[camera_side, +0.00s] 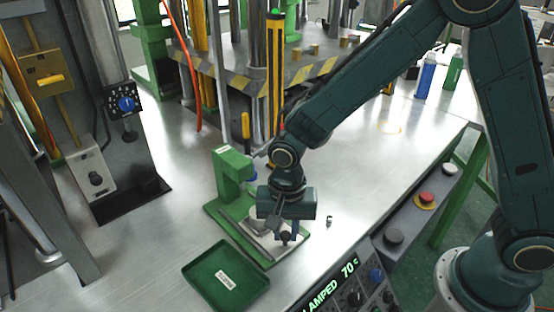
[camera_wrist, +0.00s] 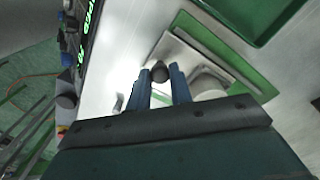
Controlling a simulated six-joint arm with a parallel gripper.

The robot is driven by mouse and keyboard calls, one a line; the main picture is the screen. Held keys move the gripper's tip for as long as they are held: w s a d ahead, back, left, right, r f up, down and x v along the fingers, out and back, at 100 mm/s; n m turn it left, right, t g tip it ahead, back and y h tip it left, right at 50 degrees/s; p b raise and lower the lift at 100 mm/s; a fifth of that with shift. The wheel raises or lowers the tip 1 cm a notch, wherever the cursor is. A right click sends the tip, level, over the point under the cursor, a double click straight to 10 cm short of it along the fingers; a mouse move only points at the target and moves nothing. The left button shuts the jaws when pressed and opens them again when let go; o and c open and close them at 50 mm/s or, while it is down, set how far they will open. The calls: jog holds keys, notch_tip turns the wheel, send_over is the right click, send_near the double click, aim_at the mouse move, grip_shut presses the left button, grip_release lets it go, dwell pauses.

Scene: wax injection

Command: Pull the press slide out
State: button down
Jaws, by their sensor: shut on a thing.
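The green press (camera_side: 230,170) stands on a green base on the metal table. Its pale metal slide (camera_side: 262,243) lies at the front of the base, below my gripper, and shows in the wrist view (camera_wrist: 178,50) as a light plate. A dark round knob (camera_side: 285,237) is at the slide's front end; it also shows in the wrist view (camera_wrist: 159,72). My gripper (camera_side: 287,233) points down and is shut on the knob, with a blue finger on each side. A whitish round part (camera_wrist: 208,85) sits on the slide, partly hidden by a finger.
A control panel (camera_side: 350,285) with a lit display borders the table's front edge. A small metal piece (camera_side: 330,221) stands right of the press.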

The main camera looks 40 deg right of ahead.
jog(key=shift+s, duration=1.3)
jog(key=c, duration=1.3)
grip_release()
jog(key=shift+o, duration=0.2)
jog(key=shift+r, duration=0.1)
notch_tip(320, 180, up, 14)
